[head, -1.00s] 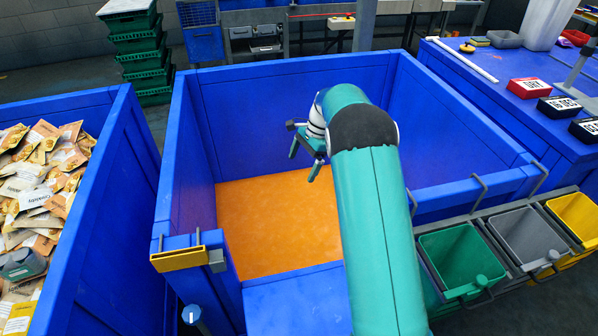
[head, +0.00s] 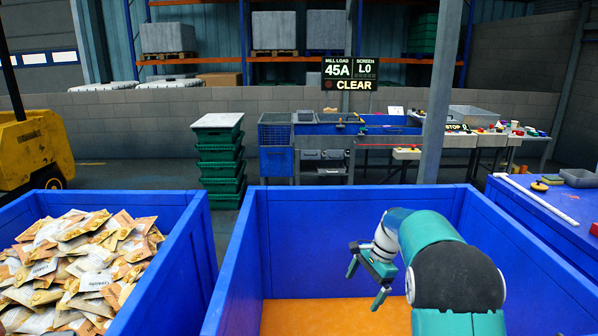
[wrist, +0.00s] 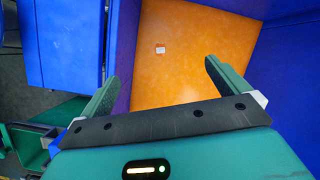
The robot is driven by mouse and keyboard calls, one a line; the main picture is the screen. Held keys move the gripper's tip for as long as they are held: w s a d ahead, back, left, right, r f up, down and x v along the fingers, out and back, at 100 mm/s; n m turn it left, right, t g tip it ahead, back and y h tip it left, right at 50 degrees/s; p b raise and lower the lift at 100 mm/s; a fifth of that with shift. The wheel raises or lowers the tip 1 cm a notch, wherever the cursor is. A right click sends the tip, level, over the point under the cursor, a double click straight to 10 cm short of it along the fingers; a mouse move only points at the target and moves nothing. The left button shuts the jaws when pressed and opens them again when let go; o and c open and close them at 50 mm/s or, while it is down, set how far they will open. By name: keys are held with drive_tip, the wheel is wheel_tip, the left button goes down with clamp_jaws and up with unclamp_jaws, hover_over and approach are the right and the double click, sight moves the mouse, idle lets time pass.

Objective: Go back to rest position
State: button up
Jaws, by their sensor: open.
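My gripper (head: 368,284) is open and empty. In the head view it hangs inside the blue bin (head: 249,235), above the orange floor (head: 330,318), with its fingers pointing down. In the wrist view, my gripper (wrist: 160,85) shows its two green fingers spread wide over the orange floor (wrist: 185,60). A small pale tag or scrap (wrist: 160,49) lies on that floor. Nothing is between the fingers.
A blue bin (head: 186,262) full of food packets (head: 70,265) stands to the left. A grey post (head: 437,110) and stacked green crates (head: 221,165) stand behind. A blue table (head: 550,215) is at the right. A hanging sign reads CLEAR (head: 350,74).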

drive_tip(key=s+a+r+n+t+h, duration=0.25)
drive_tip(key=s+r+n, duration=0.35)
drive_tip(key=s+r, duration=0.95)
drive_tip(key=s+n+t+h, duration=0.1)
drive_tip(key=s+n+t, duration=0.2)
drive_tip(key=s, duration=1.6)
drive_tip(key=n, duration=0.4)
drive_tip(key=shift+s+a+f, duration=0.25)
drive_tip(key=shift+s+f, duration=0.05)
drive_tip(key=shift+s, duration=0.05)
